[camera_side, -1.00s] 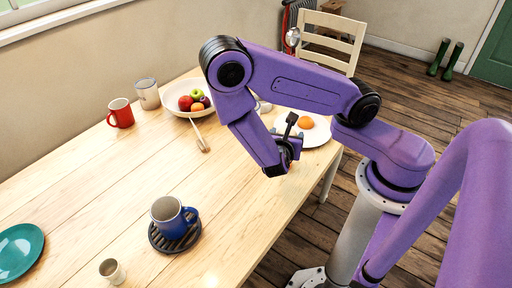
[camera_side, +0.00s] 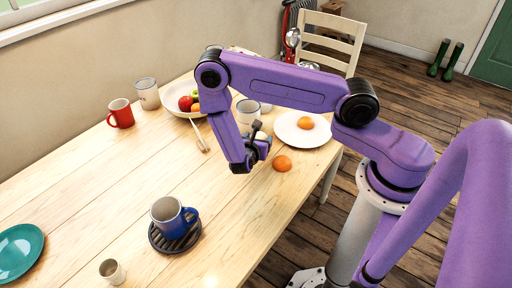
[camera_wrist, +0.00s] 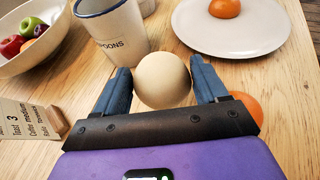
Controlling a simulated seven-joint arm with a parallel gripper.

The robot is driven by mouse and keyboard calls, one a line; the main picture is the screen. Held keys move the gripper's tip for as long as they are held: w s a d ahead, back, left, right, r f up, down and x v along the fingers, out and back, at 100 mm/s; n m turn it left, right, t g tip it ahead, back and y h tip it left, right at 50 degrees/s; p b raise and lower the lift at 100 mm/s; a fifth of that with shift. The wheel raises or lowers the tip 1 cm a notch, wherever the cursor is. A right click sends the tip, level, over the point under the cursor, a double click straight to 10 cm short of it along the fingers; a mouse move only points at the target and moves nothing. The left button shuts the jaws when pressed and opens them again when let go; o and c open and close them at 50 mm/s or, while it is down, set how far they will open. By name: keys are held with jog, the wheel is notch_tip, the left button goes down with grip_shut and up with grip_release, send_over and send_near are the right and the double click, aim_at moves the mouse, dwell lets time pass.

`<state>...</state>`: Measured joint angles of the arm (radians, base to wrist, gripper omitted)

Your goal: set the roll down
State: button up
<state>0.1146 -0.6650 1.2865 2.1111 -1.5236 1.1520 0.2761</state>
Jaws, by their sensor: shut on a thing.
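The pale beige round roll (camera_wrist: 163,80) sits between the two blue fingers of my gripper (camera_wrist: 161,84) in the wrist view. The gripper is shut on it. Whether the roll touches the table is hard to tell.
An orange fruit (camera_side: 283,163) lies on the table right beside my gripper. A white plate (camera_side: 290,138) with another orange fruit (camera_side: 306,123) is behind it. A cup marked SPOONS (camera_wrist: 111,35), a fruit bowl (camera_side: 177,106) and a lettered card (camera_wrist: 28,120) are near. Free table lies left.

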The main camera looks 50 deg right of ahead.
jog(key=shift+w+f, duration=0.15)
jog(key=shift+f, duration=0.05)
jog(key=shift+w+f, duration=0.2)
jog(key=shift+f, duration=1.55)
jog(key=shift+f, duration=0.1)
jog(key=o, duration=0.8)
